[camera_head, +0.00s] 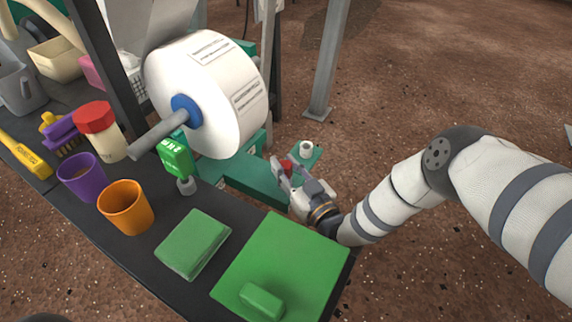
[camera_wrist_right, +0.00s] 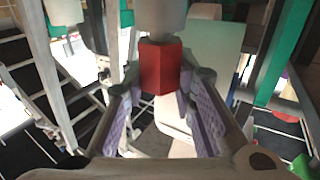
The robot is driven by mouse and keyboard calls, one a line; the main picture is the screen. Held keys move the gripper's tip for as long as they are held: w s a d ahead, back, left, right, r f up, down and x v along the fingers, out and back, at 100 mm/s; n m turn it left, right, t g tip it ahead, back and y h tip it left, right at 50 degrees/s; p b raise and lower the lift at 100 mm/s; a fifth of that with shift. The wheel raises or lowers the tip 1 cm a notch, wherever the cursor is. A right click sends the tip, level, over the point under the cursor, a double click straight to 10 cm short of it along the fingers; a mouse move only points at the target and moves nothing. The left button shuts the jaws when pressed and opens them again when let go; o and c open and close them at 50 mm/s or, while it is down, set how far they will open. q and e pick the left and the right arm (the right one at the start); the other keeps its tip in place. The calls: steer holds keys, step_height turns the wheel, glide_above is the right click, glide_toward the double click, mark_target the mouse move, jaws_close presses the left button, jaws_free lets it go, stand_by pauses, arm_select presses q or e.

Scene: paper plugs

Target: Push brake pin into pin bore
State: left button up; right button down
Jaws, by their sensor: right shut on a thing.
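My right gripper (camera_head: 286,171) is beside the green machine frame, below and right of the big paper roll. It is shut on a small red piece (camera_head: 287,165), which looks like the brake pin. In the right wrist view the red block (camera_wrist_right: 160,68) sits between the fingertips (camera_wrist_right: 160,88), and a pale cylinder (camera_wrist_right: 162,18) shows just above it. A pale round fitting (camera_head: 306,148) stands on a green bracket just beyond the gripper. I cannot tell whether it holds the pin bore. The pin's far end is hidden. My left gripper is not in view.
The white paper roll (camera_head: 225,105) hangs on a grey shaft (camera_head: 155,137). A dark bench (camera_head: 165,262) carries purple (camera_head: 83,176) and orange (camera_head: 126,207) cups, a red-lidded jar (camera_head: 98,128) and green blocks. A grey post (camera_head: 328,60) stands behind. Brown floor is free at right.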

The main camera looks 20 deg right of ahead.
steer(key=shift+f, duration=0.3)
steer(key=c, duration=1.2)
jaws_free()
steer(key=shift+c, duration=0.2)
steer(key=v, duration=1.2)
steer(key=shift+s, duration=0.1)
